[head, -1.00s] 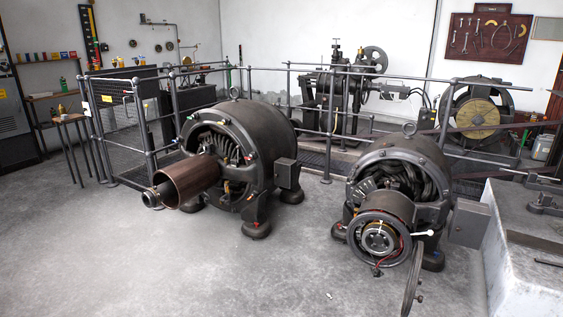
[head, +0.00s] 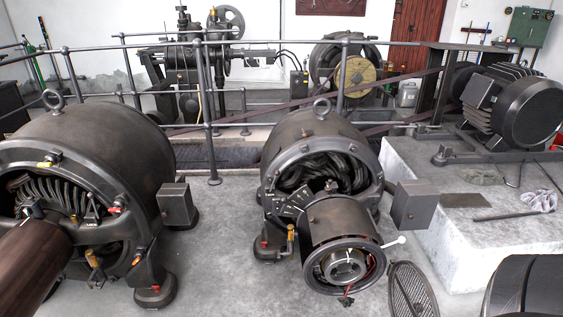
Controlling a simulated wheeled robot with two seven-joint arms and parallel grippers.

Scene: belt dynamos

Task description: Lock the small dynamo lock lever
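The small dynamo (head: 318,149) stands in the middle of the head view, with its open round front toward me. A thin lever with a white knob (head: 402,240) sticks out from the right side of its front ring (head: 345,266), angled slightly upward. It looks like the lock lever, though its lock state cannot be told. Neither of my grippers shows in this view.
The large dynamo (head: 98,140) stands at the left, its brown cylinder toward me. A concrete plinth (head: 450,215) carries a black motor (head: 515,105) at the right. A round mesh cover (head: 411,290) leans below the lever. Railings run behind. Grey floor between the dynamos is clear.

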